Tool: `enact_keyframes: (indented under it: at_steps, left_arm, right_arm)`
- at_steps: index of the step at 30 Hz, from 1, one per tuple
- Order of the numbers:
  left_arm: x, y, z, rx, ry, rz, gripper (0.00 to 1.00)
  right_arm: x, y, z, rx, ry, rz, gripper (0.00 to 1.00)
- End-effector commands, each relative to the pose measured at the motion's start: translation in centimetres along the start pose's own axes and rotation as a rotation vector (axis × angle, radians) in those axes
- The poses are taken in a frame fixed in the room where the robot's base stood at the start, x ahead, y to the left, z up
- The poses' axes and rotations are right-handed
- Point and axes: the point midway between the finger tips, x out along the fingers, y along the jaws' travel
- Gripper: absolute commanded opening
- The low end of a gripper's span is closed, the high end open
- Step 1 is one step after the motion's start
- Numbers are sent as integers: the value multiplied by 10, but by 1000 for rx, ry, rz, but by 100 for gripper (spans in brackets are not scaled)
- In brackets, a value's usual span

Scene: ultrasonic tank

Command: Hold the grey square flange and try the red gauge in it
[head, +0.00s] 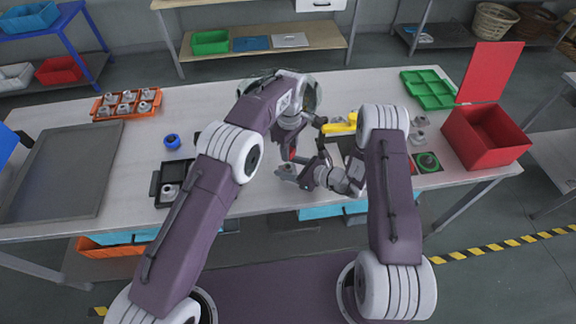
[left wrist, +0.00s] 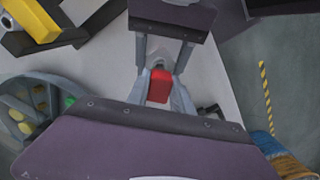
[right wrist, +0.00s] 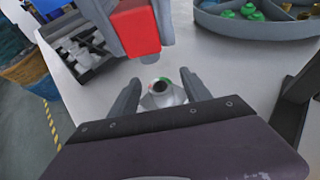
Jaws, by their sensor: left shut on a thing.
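The red gauge (head: 293,154) is in my left gripper (head: 292,140); its red block (left wrist: 159,87) shows between the fingers in the left wrist view. In the right wrist view the red block (right wrist: 136,27) hangs above and slightly left of the grey square flange (right wrist: 161,93), apart from it in the picture. The flange has a dark central hole with small red and green marks by it. It also shows in the head view (head: 286,172), low over or on the table. My right gripper (right wrist: 160,94) is open, with a finger on each side of the flange; finger contact is unclear.
A black compartment tray (head: 158,190) and a blue ring (head: 172,141) lie to the left. An orange crate (head: 125,117) holds grey parts. A red box (head: 487,135) and a green divided tray (head: 430,88) stand right. A yellow object (head: 338,128) lies behind my grippers.

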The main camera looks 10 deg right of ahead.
Motion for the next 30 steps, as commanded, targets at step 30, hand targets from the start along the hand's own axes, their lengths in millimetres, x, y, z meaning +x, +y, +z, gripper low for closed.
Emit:
enact_keyframes:
  at_steps: [30]
  left_arm:
    - [15, 0, 0, 0, 0, 0, 0]
  right_arm:
    - [-120, 0, 0, 0, 1, 0, 55]
